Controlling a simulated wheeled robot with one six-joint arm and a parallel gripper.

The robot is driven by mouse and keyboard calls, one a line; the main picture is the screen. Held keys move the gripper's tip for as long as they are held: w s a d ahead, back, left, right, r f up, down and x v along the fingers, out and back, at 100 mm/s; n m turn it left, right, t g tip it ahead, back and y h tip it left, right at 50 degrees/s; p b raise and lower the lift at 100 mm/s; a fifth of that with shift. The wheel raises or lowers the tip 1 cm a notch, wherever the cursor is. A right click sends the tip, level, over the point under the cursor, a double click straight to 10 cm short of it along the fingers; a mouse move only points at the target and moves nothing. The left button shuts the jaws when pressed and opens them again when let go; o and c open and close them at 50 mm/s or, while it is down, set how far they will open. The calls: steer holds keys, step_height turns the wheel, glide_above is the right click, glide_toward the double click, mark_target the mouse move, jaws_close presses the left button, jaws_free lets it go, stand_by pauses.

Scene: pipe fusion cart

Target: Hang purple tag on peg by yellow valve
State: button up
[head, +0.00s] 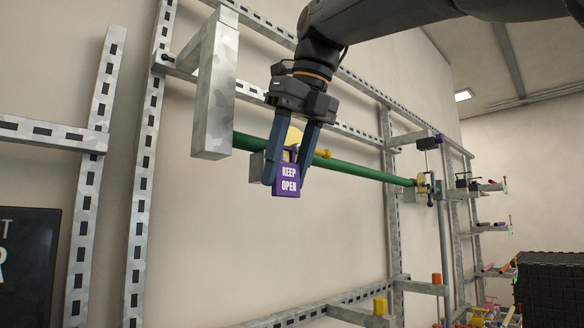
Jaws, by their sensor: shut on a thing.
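My gripper (290,180) is shut on the purple tag (287,184), which reads "KEEP OPEN" and hangs upright between the two fingers. The tag is in front of the green pipe (365,172) in the picture. Yellow parts (294,137) show behind and between the fingers, with a yellow knob (322,154) just right of them; these look like a yellow valve, mostly hidden by my gripper. A grey block (256,166) shows just left of the fingers. I cannot make out a peg by the yellow valve, nor whether the tag touches anything behind it.
A grey steel beam (214,100) juts out close to the left of my gripper. Slotted metal rails (144,180) line the wall. Another fitting with yellow and black parts (424,185) sits farther right on the pipe. The space below the tag looks clear.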

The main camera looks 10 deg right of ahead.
steer(key=shift+w+a+f, duration=0.1)
steer(key=shift+w+a, duration=0.3)
steer(key=shift+w, duration=0.2)
steer(key=shift+w+a+f+p, duration=0.3)
steer(key=shift+w+p, duration=0.1)
steer(key=shift+p, duration=0.15)
steer(key=o, duration=1.2)
steer(key=shift+o, duration=0.2)
steer(key=s+d+b, duration=0.1)
steer(key=s+d, duration=0.5)
steer(key=s, duration=0.4)
steer(key=shift+d+b, duration=0.35)
